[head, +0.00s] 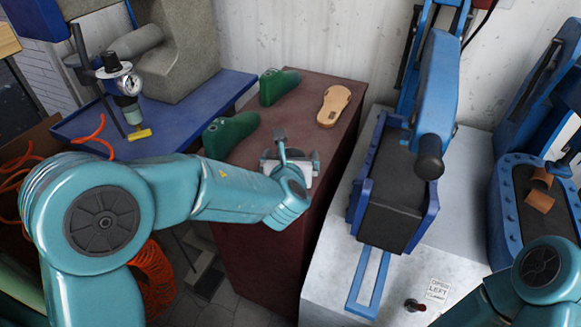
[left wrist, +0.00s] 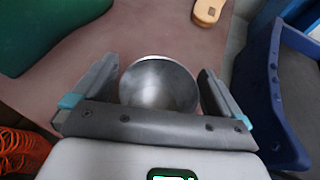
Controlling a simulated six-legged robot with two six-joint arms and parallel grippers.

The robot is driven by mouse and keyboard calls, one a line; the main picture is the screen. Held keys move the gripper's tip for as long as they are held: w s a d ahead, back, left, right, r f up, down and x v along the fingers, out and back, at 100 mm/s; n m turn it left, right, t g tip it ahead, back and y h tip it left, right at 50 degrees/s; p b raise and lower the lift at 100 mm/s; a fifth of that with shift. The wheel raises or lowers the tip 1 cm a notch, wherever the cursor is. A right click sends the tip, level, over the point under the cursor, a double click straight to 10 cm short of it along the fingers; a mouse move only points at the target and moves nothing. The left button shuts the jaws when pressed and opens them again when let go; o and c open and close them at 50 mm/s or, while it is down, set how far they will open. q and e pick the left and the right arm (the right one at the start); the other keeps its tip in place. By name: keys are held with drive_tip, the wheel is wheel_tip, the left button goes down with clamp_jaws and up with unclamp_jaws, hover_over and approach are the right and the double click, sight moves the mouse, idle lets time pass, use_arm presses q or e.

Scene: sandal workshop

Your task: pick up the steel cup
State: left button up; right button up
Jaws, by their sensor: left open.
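The steel cup (left wrist: 158,88) shows in the left wrist view as a round, shiny grey bowl shape, seen into its open mouth. It stands on the dark red bench top (head: 318,92). My left gripper (left wrist: 160,72) is open, with one finger on each side of the cup and a small gap at each side. In the head view my left gripper (head: 291,156) is over the front part of the bench, and I cannot make out the cup there. My right gripper is not in view; only part of my right arm shows at the lower right.
Two green shoe lasts (head: 279,86) (head: 230,133) and a tan sandal sole (head: 333,106) lie on the bench. A blue press (head: 432,100) stands to its right.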

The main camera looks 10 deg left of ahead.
use_arm(q)
drive_tip(key=shift+w+f, duration=0.2)
drive_tip(key=shift+w, duration=0.1)
drive_tip(key=shift+s+r, duration=0.1)
